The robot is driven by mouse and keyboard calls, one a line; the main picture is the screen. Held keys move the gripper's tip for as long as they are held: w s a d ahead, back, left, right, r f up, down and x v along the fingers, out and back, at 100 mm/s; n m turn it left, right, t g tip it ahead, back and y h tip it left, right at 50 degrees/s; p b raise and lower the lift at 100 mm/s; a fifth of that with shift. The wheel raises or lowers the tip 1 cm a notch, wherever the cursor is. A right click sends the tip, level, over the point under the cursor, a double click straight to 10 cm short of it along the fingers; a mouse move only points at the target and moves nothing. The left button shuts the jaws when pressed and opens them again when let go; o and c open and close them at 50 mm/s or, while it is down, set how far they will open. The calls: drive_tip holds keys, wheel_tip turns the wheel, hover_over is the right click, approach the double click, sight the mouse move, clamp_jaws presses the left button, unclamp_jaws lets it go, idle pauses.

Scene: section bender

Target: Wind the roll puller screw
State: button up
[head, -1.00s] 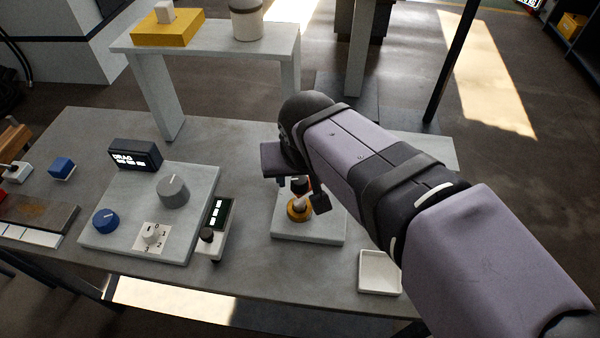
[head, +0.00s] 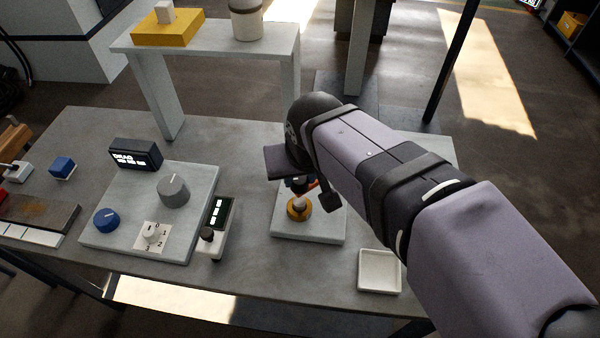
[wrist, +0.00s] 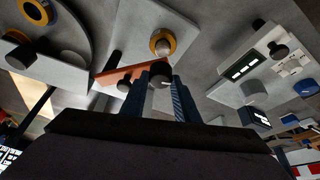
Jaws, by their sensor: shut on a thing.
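An orange crank arm (wrist: 125,73) with a black knob (wrist: 160,72) at its end shows in the wrist view. My gripper (wrist: 158,88) has its two dark blue fingers on either side of the knob and is shut on it. In the head view a sliver of the orange arm (head: 313,184) shows under my wrist. Beyond the crank in the wrist view is a brass ring with a pale rounded centre (wrist: 162,43) on a white plate. The same ring (head: 299,208) shows in the head view. My wrist hides most of the crank and the fingers there.
A panel (head: 128,225) with dials stands to the left, with a small display unit (head: 217,213) beside the crank's plate. An empty white tray (head: 380,272) lies at the front right. A raised shelf (head: 208,52) stands at the back. Bare table separates the tray and plate.

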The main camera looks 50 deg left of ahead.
drive_tip(key=n, duration=0.2)
drive_tip(key=n+g, duration=0.1)
drive_tip(key=n, duration=0.1)
drive_tip(key=n+g+p, duration=0.1)
drive_tip(key=shift+w+r+n+y, duration=0.1)
drive_tip(key=shift+w+n+y, duration=0.2)
drive_tip(key=shift+n, duration=0.1)
drive_tip(key=n+g, duration=0.2)
drive_tip(key=n, duration=0.3)
drive_tip(key=shift+w+a, duration=0.1)
drive_tip(key=shift+w, duration=0.05)
drive_tip(key=n+g+h+p, duration=0.1)
drive_tip(key=n, duration=0.2)
drive_tip(key=n+h+p, duration=0.1)
drive_tip(key=n+p, duration=0.1)
drive_tip(key=shift+w+a+r+n+g, duration=0.1)
drive_tip(key=shift+n+g, duration=0.3)
drive_tip(key=shift+a+n+h+p, duration=0.1)
drive_tip(key=shift+n+h+p, duration=0.7)
drive_tip(key=shift+n+p, duration=1)
drive_tip(key=shift+n, duration=0.3)
drive_tip(key=o, duration=1.1)
drive_tip(key=shift+g, duration=0.3)
drive_tip(key=shift+b+v, duration=0.45)
drive_tip(key=shift+v, duration=3.1)
